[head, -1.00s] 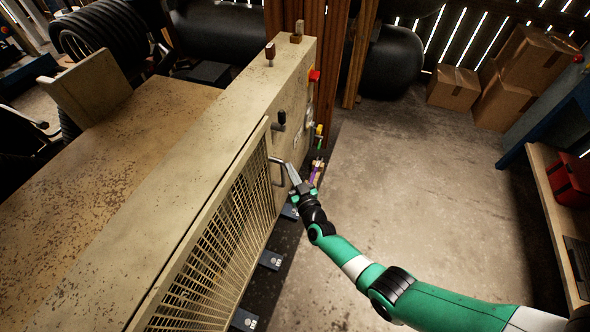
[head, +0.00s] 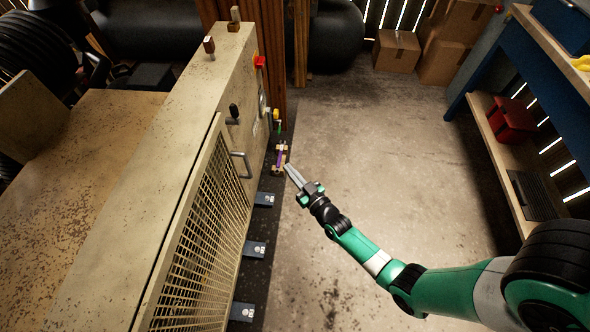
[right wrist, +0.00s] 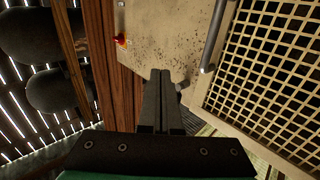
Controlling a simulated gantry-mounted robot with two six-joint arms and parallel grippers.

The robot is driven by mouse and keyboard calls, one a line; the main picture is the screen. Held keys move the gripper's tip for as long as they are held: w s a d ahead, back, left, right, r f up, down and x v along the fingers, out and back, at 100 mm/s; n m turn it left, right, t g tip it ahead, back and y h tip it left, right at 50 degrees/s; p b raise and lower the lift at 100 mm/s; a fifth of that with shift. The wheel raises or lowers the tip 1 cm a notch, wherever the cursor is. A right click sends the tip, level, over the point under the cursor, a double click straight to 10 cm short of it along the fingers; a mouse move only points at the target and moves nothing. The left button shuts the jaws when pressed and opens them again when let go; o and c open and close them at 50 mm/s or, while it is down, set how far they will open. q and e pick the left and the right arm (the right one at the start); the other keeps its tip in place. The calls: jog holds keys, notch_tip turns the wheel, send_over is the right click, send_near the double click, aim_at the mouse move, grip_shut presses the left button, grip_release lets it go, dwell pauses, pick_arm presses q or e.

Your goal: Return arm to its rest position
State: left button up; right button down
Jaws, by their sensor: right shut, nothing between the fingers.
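The beige compressor cabinet (head: 190,90) stands at the left of the head view, with a mesh grille panel (head: 207,245) and a bent metal handle (head: 241,165) on its side. My right arm comes in from the lower right in green and white. Its gripper (head: 291,172) is shut and empty, to the right of the handle and apart from it. In the right wrist view the shut fingers (right wrist: 161,100) point toward the cabinet face, with the grille and handle (right wrist: 214,38) at the right. My left gripper is not in view.
A red knob (head: 259,62) and colored valve parts (head: 280,155) sit along the cabinet's right side. Blue feet (head: 255,249) stick out below. A workbench with a red box (head: 511,118) stands at right. Cardboard boxes (head: 397,50) stand at the back. The concrete floor between is clear.

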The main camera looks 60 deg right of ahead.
jog(key=shift+s+d, duration=0.15)
jog(key=shift+s, duration=0.55)
